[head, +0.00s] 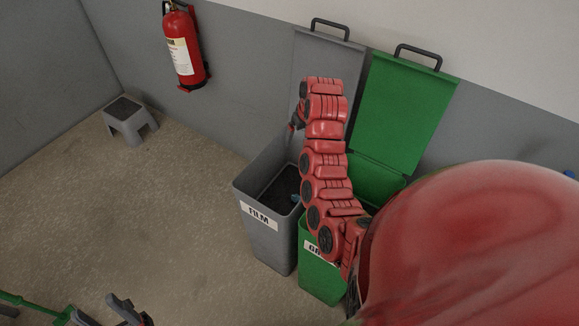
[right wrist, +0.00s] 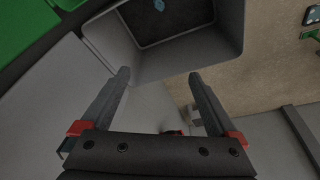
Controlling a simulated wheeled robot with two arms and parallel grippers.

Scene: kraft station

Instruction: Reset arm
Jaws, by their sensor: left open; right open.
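My right arm reaches up over the bins in the head view. Its gripper (head: 297,121) shows small and dark beside the far end of the arm, above the grey bin. In the right wrist view the right gripper (right wrist: 160,78) is open, with nothing between its fingers. My left gripper (head: 118,304) shows partly at the bottom left edge of the head view, open, low over the floor and away from the bins. The rest of the left arm is out of view.
The grey bin (head: 262,212), labelled FILM, and the green bin (head: 318,276) stand with lids raised against the wall. A small blue item (right wrist: 159,5) lies inside the grey bin. A fire extinguisher (head: 184,50) and grey step stool (head: 130,120) are left. Floor between is clear.

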